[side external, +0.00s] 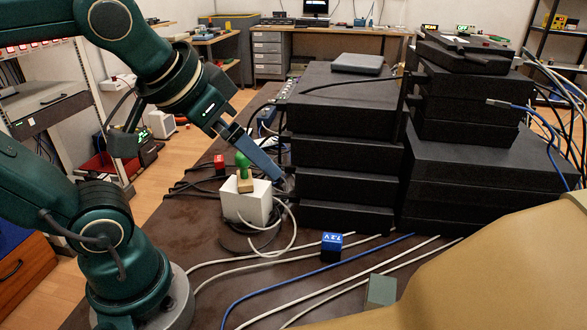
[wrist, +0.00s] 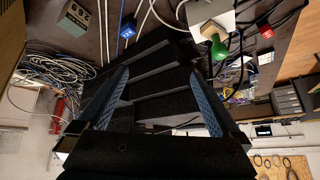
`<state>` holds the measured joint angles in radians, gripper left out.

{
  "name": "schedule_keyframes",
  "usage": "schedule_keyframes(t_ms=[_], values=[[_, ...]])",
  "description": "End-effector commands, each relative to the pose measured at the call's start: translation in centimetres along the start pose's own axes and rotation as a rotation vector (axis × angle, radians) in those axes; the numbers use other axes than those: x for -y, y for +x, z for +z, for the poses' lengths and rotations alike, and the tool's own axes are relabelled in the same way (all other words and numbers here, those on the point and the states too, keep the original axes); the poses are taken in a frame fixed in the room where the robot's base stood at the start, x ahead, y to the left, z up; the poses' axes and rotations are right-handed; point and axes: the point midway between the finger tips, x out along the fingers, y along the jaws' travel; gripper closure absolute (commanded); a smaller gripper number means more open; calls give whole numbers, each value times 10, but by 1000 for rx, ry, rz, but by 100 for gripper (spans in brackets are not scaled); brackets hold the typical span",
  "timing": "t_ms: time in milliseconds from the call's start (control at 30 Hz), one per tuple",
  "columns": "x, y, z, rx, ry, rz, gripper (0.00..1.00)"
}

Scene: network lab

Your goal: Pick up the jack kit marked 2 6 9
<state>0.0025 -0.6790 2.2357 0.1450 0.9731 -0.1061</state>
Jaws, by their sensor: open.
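The jack kit is a small grey-green box (side external: 381,290) at the front of the brown table in the side view, its marking not readable there. In the wrist view, the jack kit (wrist: 74,19) sits at the top left with dark digits that appear to read 2 6 9, upside down. My gripper (side external: 282,182) is well away from it, up and to the left in the side view, by the black stacked units. In the wrist view my gripper (wrist: 159,73) has its two blue-padded fingers spread, with the black stack beyond and nothing held.
A blue block (side external: 331,244) marked 7.2V lies between my gripper and the kit. Black units (side external: 345,183) stand stacked on the right. Cables cross the table front.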

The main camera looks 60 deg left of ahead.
Motion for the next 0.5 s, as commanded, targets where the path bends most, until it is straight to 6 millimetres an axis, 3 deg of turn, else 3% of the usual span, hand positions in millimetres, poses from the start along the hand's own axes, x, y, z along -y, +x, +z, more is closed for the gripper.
schedule_keyframes(t_ms=[300,400,500], values=[[26,22,-73,-314,32,-131,0],[20,27,-104,-461,87,-115,0],[-2,31,-130,-602,177,-29,0]])
